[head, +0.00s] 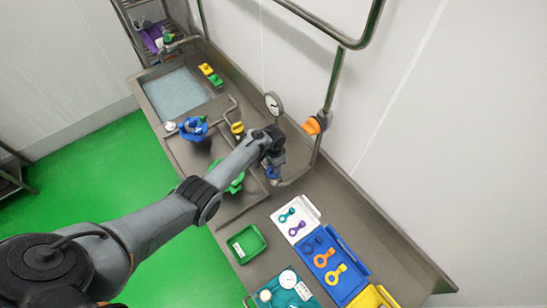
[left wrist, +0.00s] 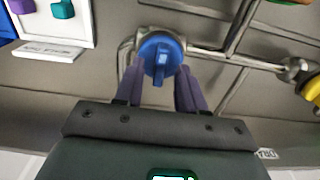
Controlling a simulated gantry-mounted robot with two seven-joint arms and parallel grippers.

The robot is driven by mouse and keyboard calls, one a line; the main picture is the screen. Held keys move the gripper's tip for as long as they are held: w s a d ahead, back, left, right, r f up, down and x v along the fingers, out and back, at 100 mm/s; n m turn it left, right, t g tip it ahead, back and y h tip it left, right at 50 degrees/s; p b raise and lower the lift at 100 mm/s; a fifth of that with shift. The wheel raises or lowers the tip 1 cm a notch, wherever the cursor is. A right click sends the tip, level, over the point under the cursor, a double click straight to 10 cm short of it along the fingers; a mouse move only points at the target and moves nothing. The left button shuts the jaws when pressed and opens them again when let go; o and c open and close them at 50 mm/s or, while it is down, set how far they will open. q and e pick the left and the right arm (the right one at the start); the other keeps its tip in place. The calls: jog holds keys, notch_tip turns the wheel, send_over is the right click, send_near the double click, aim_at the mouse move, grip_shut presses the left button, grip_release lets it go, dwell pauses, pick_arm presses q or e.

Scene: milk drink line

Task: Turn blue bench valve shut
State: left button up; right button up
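The blue bench valve (head: 273,173) sits on a pipe near the middle of the bench, partly hidden by my left gripper. In the left wrist view, the blue valve (left wrist: 161,57) is a round knob with a raised bar pointing down the picture. My left gripper (head: 274,160) is over the valve. In the left wrist view its two dark purple fingers (left wrist: 161,82) are apart, one on each side of the knob's lower part. I cannot tell whether they touch it. My right gripper is not in view.
A yellow valve (left wrist: 311,86) is on the same pipe. A gauge (head: 273,103) and an orange valve (head: 312,126) stand behind. A blue handwheel (head: 193,129) and a green handwheel (head: 236,184) are near my left arm. Trays with coloured tags (head: 297,219) lie at right.

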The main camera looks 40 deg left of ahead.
pick_arm(q)
notch_tip(320, 180, up, 10)
jog(key=p, duration=0.1)
dwell(0.4)
